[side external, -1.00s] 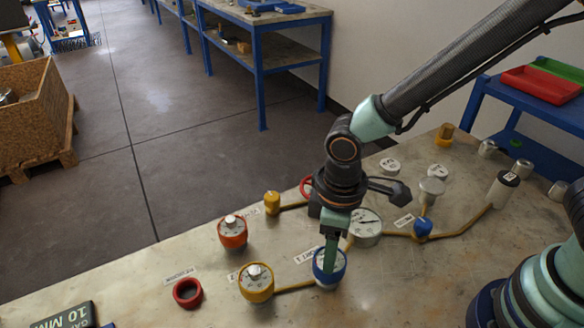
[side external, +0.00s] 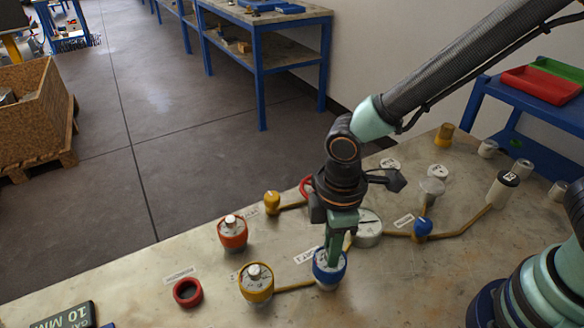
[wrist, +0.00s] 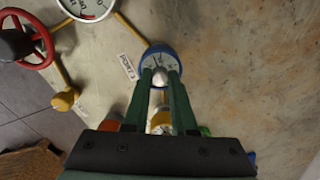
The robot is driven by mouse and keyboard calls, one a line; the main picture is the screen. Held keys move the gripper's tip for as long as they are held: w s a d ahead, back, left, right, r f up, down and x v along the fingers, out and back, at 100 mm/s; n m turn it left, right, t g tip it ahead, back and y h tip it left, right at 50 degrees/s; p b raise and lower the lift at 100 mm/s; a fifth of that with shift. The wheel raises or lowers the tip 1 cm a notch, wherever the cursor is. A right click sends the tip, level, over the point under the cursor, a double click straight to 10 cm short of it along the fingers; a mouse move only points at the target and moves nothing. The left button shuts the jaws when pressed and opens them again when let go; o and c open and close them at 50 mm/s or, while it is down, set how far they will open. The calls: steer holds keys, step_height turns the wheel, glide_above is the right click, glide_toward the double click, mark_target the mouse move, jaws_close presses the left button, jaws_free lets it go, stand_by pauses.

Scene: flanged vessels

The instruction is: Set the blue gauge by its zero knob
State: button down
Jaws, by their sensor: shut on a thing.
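The blue gauge (side external: 330,277) stands on the table with a white dial face. In the wrist view the blue gauge (wrist: 161,53) shows its dial and a pale knob (wrist: 159,76) at its middle. My gripper (side external: 332,257) points straight down over the gauge's face. In the wrist view my gripper (wrist: 160,78) has its two green fingers either side of the knob, shut on it. In the side view the fingers hide the knob and much of the dial. The needle reading is too small to tell.
A yellow gauge (side external: 257,283) and a red gauge (side external: 232,234) stand to the left, each with a pale knob. A red ring (side external: 187,292) lies farther left. A larger white dial (side external: 369,228) is close behind my gripper, and a red handwheel (wrist: 22,38) shows in the wrist view.

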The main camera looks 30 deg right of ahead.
steer(key=n, duration=0.4)
steer(key=shift+n, duration=1.9)
steer(key=c, duration=0.7)
jaws_free()
step_height(320, 180, up, 12)
